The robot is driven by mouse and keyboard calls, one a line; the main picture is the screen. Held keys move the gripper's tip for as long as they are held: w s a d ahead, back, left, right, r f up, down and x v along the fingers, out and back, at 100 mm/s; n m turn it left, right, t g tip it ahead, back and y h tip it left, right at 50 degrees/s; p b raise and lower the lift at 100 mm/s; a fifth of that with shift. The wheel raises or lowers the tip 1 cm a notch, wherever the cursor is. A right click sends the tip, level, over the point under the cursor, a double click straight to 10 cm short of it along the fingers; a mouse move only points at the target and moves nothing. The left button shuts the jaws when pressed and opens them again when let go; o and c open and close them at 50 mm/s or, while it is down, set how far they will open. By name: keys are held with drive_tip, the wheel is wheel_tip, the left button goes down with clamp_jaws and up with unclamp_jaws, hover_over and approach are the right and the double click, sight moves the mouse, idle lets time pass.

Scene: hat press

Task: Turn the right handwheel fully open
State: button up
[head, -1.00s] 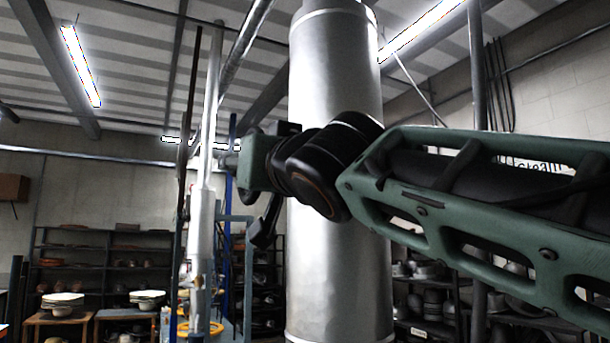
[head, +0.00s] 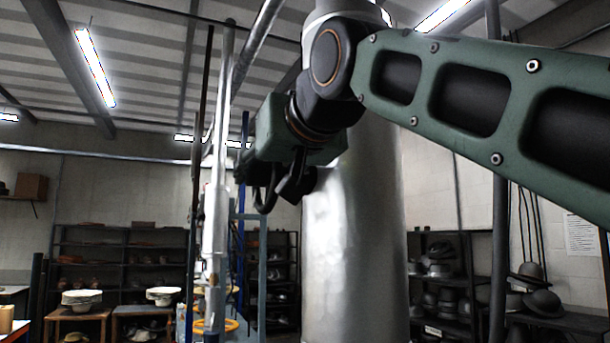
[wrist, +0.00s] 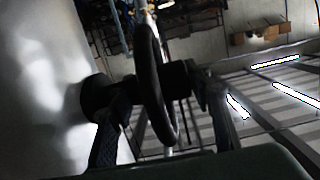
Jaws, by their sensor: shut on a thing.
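In the wrist view, a dark handwheel (wrist: 152,60) stands nearly edge-on, with its hub beside the big silver cylinder (wrist: 40,80). My gripper (wrist: 160,92) has one finger on each side of the wheel and is shut on it. The contact points are dark and partly hidden. In the head view, my gripper (head: 272,190) is at the left side of the silver cylinder (head: 352,245). The wheel is hard to tell from the dark gripper parts there. My arm covers the upper part of the cylinder.
A thin upright pipe (head: 216,220) stands left of the cylinder. Shelves (head: 128,240) and small tables with stacked hats (head: 82,298) are at the back left. More shelves with hats (head: 440,285) stand at the right.

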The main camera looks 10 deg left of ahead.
drive_tip(key=shift+w+d+g+h, duration=0.15)
drive_tip(key=shift+g+h, duration=0.25)
drive_tip(key=shift+d+r+g+h, duration=0.1)
drive_tip(key=shift+r+g+h, duration=0.2)
drive_tip(key=shift+g, duration=0.2)
drive_tip(key=shift+a+f+g, duration=0.2)
drive_tip(key=shift+f+g, duration=0.15)
drive_tip(key=shift+g, duration=0.05)
drive_tip(key=o, duration=1.2)
drive_tip(key=shift+s+d, duration=0.1)
drive_tip(key=shift+s, duration=0.15)
drive_tip(key=shift+w+r+t, duration=0.1)
drive_tip(key=shift+r+t, duration=0.1)
drive_tip(key=shift+t, duration=0.1)
drive_tip(key=shift+f+t+y, duration=0.25)
drive_tip(key=shift+t+y, duration=0.35)
drive_tip(key=shift+t, duration=0.2)
drive_tip(key=shift+t, duration=0.3)
